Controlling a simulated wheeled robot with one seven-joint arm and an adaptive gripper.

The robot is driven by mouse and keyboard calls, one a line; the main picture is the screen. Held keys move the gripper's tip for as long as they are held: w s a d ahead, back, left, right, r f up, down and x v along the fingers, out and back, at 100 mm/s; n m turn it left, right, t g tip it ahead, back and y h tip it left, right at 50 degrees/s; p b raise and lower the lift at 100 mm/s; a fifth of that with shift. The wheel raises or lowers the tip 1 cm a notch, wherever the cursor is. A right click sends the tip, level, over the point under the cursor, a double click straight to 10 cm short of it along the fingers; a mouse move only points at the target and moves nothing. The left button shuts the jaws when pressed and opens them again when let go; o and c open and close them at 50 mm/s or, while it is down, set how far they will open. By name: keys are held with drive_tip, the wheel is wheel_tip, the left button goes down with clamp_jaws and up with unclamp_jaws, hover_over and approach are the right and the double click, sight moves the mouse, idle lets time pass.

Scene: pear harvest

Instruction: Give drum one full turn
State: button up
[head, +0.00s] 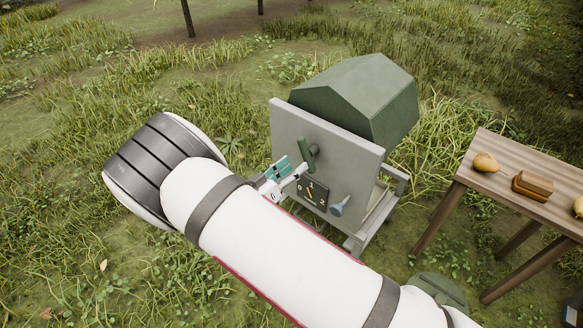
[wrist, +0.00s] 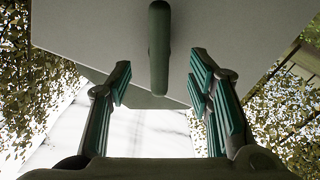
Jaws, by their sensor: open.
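The dark green, many-sided drum (head: 362,98) stands behind an upright grey panel (head: 283,125). A green handle (head: 309,155) sticks out from the front of the panel. In the wrist view the handle (wrist: 159,45) is a rounded upright bar against the grey panel (wrist: 95,25). My gripper (head: 284,172) is at the front of the panel, just left of the handle in the head view. Its teal-padded fingers are spread. In the wrist view the handle shows in the gap between the fingers of my gripper (wrist: 161,75), with space on both sides. Contact is not visible.
A dark plate with yellow marks (head: 313,193) and a blue-grey knob (head: 338,208) sit low on the panel. Grass surrounds the stand.

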sight(304, 158)
drive_tip(key=shift+w+d, duration=0.2)
drive_tip(key=shift+b+x, duration=0.5)
drive_tip(key=shift+x, duration=2.5)
drive_tip(key=shift+c, duration=0.3)
clamp_jaws()
drive_tip(key=m+b, duration=0.3)
drive_tip(key=m, duration=0.1)
drive_tip(key=shift+f, duration=0.1)
drive_tip(key=shift+m, duration=0.8)
